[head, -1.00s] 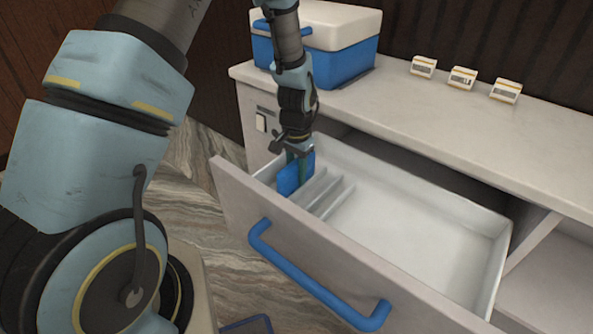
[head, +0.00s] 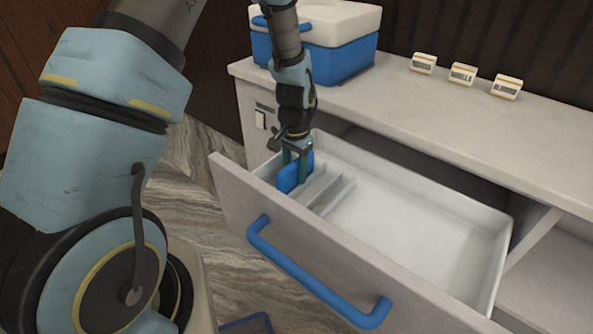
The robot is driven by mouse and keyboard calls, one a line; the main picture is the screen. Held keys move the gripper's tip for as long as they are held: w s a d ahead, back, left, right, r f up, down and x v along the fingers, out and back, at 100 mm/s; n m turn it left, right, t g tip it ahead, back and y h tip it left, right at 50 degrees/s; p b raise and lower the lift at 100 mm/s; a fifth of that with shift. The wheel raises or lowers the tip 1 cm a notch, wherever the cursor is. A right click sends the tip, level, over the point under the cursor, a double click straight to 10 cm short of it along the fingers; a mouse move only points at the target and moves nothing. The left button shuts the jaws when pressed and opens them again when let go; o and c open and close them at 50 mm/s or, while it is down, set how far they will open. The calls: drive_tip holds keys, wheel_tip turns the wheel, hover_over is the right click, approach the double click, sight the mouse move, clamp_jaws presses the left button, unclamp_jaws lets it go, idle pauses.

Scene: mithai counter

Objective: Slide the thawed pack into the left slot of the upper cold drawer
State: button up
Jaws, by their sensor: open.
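The upper drawer (head: 420,226) is pulled open, white inside, with a long blue handle (head: 310,270) on its front. Low white dividers (head: 322,192) stand at its left end. The blue pack (head: 289,179) stands on edge in the leftmost space, beside the dividers; its lower edge is hidden by the drawer front. My gripper (head: 296,168) points down over the pack, with its greenish fingers open around it. How deep the pack sits I cannot tell.
A blue and white cool box (head: 340,60) stands on the counter (head: 410,105) behind my arm. Three small white labelled blocks (head: 462,74) sit along the counter's back. The drawer's right part is empty. An open shelf space lies to the right.

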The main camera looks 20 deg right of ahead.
wheel_tip(320, 180, up, 11)
drive_tip(key=shift+d+f, duration=0.1)
drive_tip(key=shift+d, duration=0.05)
idle(0.4)
drive_tip(key=s+a+r+n+p, duration=0.1)
drive_tip(key=a+r+n+p, duration=0.2)
drive_tip(key=a, duration=1.1)
drive_tip(key=s+a+r+n+t+p, duration=0.1)
drive_tip(key=s+a+r+n+p, duration=0.1)
drive_tip(key=a+r+n, duration=0.6)
drive_tip(key=a+r+p, duration=0.1)
drive_tip(key=a+r, duration=0.2)
drive_tip(key=a, duration=0.4)
drive_tip(key=shift+s+t, duration=0.2)
drive_tip(key=shift+t, duration=0.1)
drive_tip(key=shift+a, duration=0.1)
drive_tip(key=shift+c, duration=0.2)
